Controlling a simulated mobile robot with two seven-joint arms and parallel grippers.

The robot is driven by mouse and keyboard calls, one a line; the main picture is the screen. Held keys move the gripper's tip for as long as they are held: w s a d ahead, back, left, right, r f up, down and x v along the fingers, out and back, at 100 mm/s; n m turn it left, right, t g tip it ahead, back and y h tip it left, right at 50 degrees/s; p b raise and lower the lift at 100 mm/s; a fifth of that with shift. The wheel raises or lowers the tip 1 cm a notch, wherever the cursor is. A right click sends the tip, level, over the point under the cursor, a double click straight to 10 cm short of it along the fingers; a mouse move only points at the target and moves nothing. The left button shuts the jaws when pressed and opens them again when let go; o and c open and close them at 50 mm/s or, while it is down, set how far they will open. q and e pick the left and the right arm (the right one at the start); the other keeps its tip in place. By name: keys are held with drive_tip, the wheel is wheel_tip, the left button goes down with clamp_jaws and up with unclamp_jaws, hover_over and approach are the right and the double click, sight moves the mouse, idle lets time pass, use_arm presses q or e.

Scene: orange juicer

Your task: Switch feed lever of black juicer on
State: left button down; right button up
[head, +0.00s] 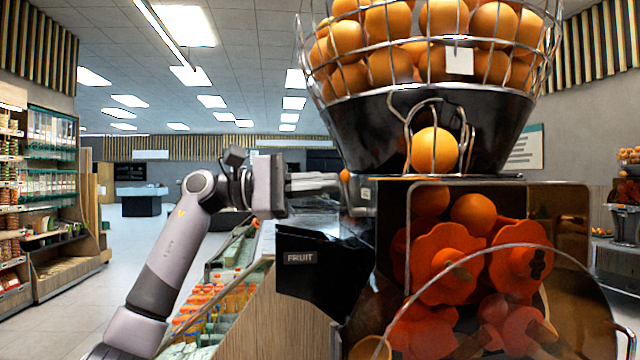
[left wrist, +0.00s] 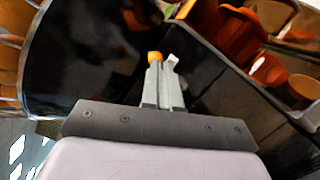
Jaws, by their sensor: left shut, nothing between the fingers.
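The black juicer (head: 420,120) fills the right of the head view, with a wire basket of oranges on top and a clear front over orange pressing parts. A small orange knob (head: 344,175), seemingly the feed lever's end, shows at the juicer's left side under the black bowl. The knob also shows in the left wrist view (left wrist: 155,57), at the fingertips. My left gripper (head: 338,181) is shut and empty, level, with its tips at the knob. I cannot tell whether they touch it. My right gripper is not in view.
A black box marked FRUIT (head: 318,268) juts from the juicer's left side, below my left gripper. A wooden counter with bottles (head: 215,300) stands lower left. Store shelves (head: 50,190) line the far left. The aisle floor between is clear.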

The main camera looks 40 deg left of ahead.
use_arm(q)
drive_tip(key=shift+s+d, duration=0.15)
drive_tip(key=shift+d, duration=0.05)
idle(0.3)
drive_tip(key=b+v, duration=0.2)
drive_tip(key=v, duration=0.5)
drive_tip(key=shift+f, duration=0.1)
idle(0.5)
